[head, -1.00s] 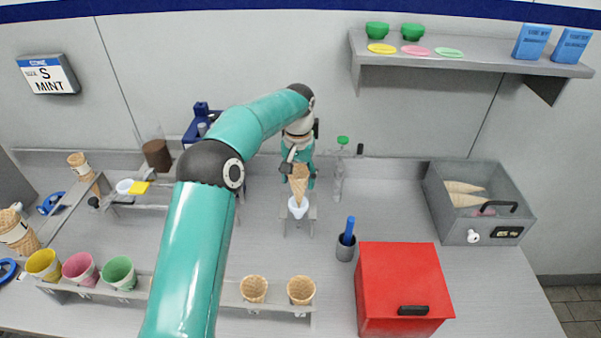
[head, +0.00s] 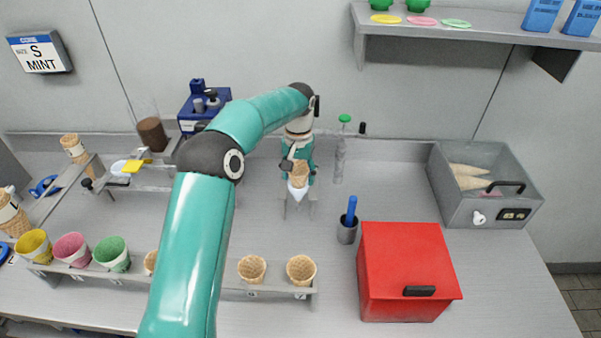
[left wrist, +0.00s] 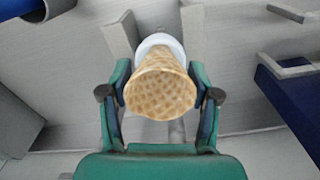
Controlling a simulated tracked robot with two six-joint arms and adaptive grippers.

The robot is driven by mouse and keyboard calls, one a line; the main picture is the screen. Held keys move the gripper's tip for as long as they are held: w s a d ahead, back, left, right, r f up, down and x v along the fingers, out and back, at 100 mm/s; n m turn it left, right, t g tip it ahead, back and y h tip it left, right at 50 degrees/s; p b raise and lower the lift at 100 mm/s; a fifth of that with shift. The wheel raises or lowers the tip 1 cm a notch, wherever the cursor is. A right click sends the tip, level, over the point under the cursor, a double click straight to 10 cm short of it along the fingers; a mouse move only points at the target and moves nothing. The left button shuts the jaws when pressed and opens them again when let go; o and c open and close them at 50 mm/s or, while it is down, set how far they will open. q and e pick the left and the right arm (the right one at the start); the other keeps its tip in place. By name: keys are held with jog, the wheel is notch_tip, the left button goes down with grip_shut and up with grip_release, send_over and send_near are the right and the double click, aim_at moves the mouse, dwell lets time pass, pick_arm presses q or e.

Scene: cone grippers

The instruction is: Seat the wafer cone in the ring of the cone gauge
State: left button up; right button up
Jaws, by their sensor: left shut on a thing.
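The wafer cone (head: 299,172) is tan and waffle-patterned, roughly upright with its wide end up. Its lower part is inside the white ring (head: 298,193) of the cone gauge, whose grey stand (head: 312,207) is on the bench. My left gripper (head: 298,170) is shut on the cone from behind and above. In the left wrist view the cone's mouth end (left wrist: 160,88) is between the two teal fingers, with the white ring (left wrist: 160,42) beyond it. Whether the cone rests fully on the ring is hidden. My right gripper is not in view.
A rack (head: 275,287) with coloured cups and wafer cones runs along the front. A red box (head: 405,265) stands front right, a grey bin (head: 455,205) behind it. A pot with a blue handle (head: 347,232) and a green-capped bottle (head: 340,155) stand right of the gauge.

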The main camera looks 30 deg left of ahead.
pick_arm(q)
jog(key=o, duration=0.8)
jog(key=shift+r, duration=0.1)
notch_tip(320, 180, up, 12)
jog(key=shift+f, duration=0.2)
dwell(1.0)
